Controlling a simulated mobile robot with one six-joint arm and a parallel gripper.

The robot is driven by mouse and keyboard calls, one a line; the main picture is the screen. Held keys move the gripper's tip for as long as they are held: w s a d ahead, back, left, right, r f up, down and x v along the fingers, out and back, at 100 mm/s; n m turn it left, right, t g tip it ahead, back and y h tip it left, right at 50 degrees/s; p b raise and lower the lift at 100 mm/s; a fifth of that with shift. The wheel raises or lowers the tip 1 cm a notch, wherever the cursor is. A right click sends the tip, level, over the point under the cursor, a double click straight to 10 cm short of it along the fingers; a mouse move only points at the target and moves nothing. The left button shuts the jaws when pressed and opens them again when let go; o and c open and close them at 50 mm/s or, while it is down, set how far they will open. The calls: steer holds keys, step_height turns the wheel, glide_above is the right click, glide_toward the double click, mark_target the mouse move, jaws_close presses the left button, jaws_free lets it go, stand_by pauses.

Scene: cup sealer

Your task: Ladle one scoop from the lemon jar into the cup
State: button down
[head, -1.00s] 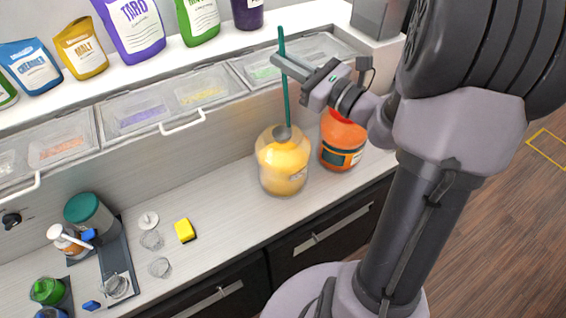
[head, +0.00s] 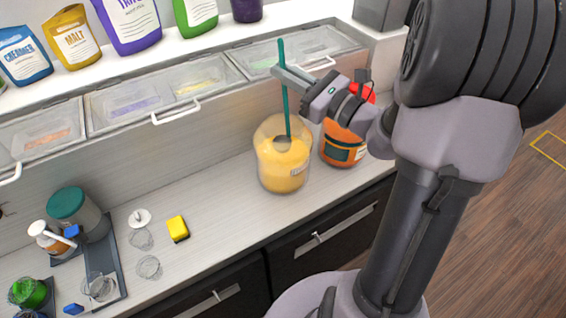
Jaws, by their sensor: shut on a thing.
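My gripper (head: 286,76) is shut on the upper part of the ladle's teal handle (head: 285,100) and holds it nearly upright. The ladle's grey bowl (head: 282,143) is inside the mouth of the lemon jar (head: 283,174), at about the top of the yellow contents. Whether the bowl holds anything is unclear. The jar is clear, wide and open, and stands on the counter. A clear cup (head: 98,288) stands on the grey sealer plate at the lower left. Two more clear cup-like pieces (head: 141,239) (head: 149,267) are on the counter; which is the task's cup is not clear.
An orange jar with a red top (head: 342,146) stands close right of the lemon jar, partly behind my gripper. A yellow sponge (head: 178,228) and a white disc (head: 139,218) lie on the counter (head: 222,212). Lidded bins (head: 160,93) line the back.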

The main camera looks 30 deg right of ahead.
mark_target(285, 97)
steer(key=shift+f+b, duration=2.8)
steer(key=shift+f, duration=0.55)
steer(key=shift+r, duration=0.1)
step_height(285, 97, up, 18)
steer(key=p, duration=1.5)
steer(key=shift+r, duration=0.2)
